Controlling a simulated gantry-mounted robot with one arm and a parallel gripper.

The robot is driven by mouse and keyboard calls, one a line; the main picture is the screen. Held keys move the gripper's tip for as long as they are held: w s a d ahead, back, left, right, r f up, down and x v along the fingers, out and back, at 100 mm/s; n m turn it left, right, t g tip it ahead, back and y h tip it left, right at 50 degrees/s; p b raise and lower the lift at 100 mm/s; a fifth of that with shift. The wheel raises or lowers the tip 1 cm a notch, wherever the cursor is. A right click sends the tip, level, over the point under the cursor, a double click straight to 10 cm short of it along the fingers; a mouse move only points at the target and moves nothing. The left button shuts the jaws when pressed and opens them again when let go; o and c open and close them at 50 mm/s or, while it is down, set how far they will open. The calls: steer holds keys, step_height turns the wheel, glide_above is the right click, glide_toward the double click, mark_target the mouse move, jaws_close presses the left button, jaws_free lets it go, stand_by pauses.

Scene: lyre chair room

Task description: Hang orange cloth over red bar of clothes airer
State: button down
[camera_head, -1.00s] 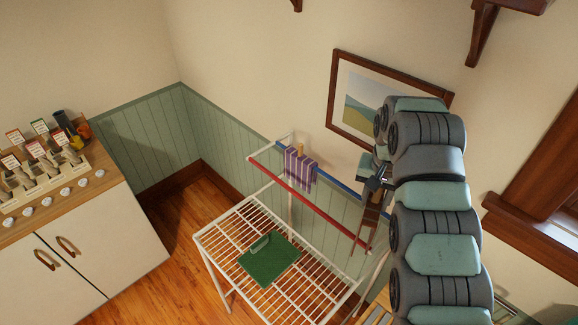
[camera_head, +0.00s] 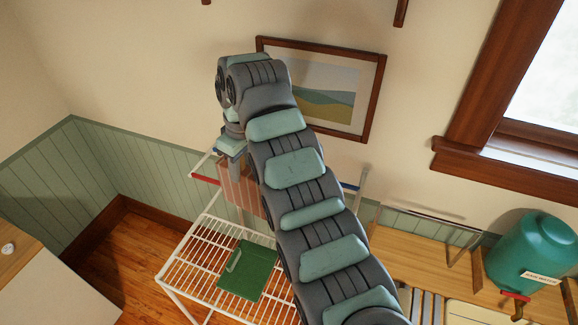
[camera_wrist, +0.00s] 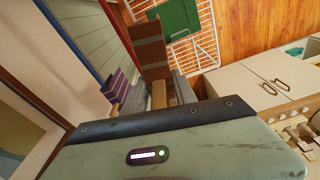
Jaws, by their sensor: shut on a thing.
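The cloth also shows in the head view (camera_head: 238,184), partly behind my arm. The clothes airer (camera_head: 185,268) is white. Its red bar (camera_wrist: 117,30) runs close along the left side of the cloth in the wrist view; I cannot tell whether they touch. A short end of the red bar shows in the head view (camera_head: 206,181); my arm and the cloth hide the rest. My fingertips are not clear in the head view.
A purple striped cloth (camera_wrist: 118,86) hangs on the airer's blue bar (camera_wrist: 66,40), beside my gripper. A green item (camera_head: 246,272) lies on the lower rack. A framed picture (camera_head: 372,92) is on the wall behind. A wooden counter with a teal dispenser (camera_head: 528,250) stands at right.

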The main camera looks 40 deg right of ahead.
steer(key=s+d+f+n+b, duration=0.1)
steer(key=s+d, duration=0.2)
steer(key=d, duration=0.3)
steer(key=s+d+n, duration=0.1)
steer(key=s+d, duration=0.3)
steer(key=d, duration=0.2)
steer(key=shift+w+f+b, duration=0.15)
steer(key=shift+f+b, duration=0.35)
steer(key=shift+f, duration=2.4)
steer(key=shift+w+f+b, duration=0.1)
steer(key=shift+f+b, duration=0.35)
steer(key=shift+f, duration=2.4)
steer(key=shift+f+b, duration=1.3)
steer(key=shift+f, duration=1.45)
steer(key=c, duration=0.9)
jaws_free()
step_height(320, 180, up, 11)
steer(key=s+b, duration=0.1)
steer(key=b, duration=0.1)
steer(key=shift+d+b, duration=0.3)
steer(key=shift+b, duration=0.05)
